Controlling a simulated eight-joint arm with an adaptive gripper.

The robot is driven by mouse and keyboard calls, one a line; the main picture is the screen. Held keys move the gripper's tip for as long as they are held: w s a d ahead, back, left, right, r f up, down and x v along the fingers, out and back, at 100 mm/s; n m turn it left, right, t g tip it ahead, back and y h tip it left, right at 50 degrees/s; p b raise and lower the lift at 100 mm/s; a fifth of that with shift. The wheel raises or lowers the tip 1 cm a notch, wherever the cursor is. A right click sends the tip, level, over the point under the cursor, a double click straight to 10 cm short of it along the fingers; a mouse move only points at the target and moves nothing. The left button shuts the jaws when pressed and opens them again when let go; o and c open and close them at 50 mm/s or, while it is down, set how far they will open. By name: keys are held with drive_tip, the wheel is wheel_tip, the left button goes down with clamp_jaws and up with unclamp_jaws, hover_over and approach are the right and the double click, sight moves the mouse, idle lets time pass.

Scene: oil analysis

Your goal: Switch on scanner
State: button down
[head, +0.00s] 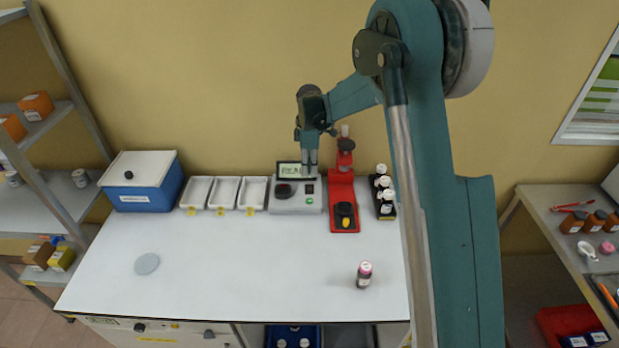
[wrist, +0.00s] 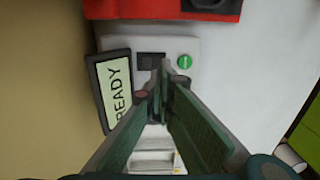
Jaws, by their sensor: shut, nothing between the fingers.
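The scanner (head: 285,207) is a pale box at the back of the white bench, with a dark round part (head: 284,191) on its left. Its screen (head: 290,170) is lit, and the wrist view shows the screen (wrist: 115,90) reading "READY". The wrist view also shows a black square switch (wrist: 147,61) and a round green button (wrist: 184,61) on the scanner's top. My gripper (head: 309,172) points down above the scanner's right part, shut and empty. In the wrist view its fingertips (wrist: 159,74) are beside the black switch and partly cover it; contact cannot be told.
A red device (head: 336,218) stands close to the right of the scanner, with a rack of bottles (head: 385,208) beyond. White trays (head: 224,192) and a blue box (head: 145,198) are on the left. A small bottle (head: 364,274) stands in front; the bench middle is clear.

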wheel_tip(320, 180, up, 7)
drive_tip(key=shift+s, duration=0.4)
drive_tip(key=shift+f, duration=0.1)
idle(0.3)
drive_tip(key=s+d+r+m+t+b, duration=0.2)
drive_tip(key=s+d+r+m, duration=0.4)
drive_tip(key=s, duration=0.5)
drive_tip(key=s+d+r+m+t+b, duration=0.2)
drive_tip(key=s+d+r+m+b, duration=0.1)
drive_tip(key=s+d+r, duration=0.65)
drive_tip(key=s+d+f+m+t+b, duration=0.1)
drive_tip(key=s+d+f+m, duration=0.1)
drive_tip(key=s, duration=0.6)
drive_tip(key=s+d+f+m+t+b, duration=0.1)
drive_tip(key=s+f+m, duration=0.3)
drive_tip(key=s, duration=0.4)
drive_tip(key=s+d+f+m+t+b, duration=0.1)
drive_tip(key=s+d+f+m, duration=0.2)
drive_tip(key=s, duration=0.6)
drive_tip(key=shift+d+t+b, duration=0.25)
drive_tip(key=shift+t+b, duration=0.1)
drive_tip(key=shift+t, duration=0.05)
drive_tip(key=shift+f, duration=0.1)
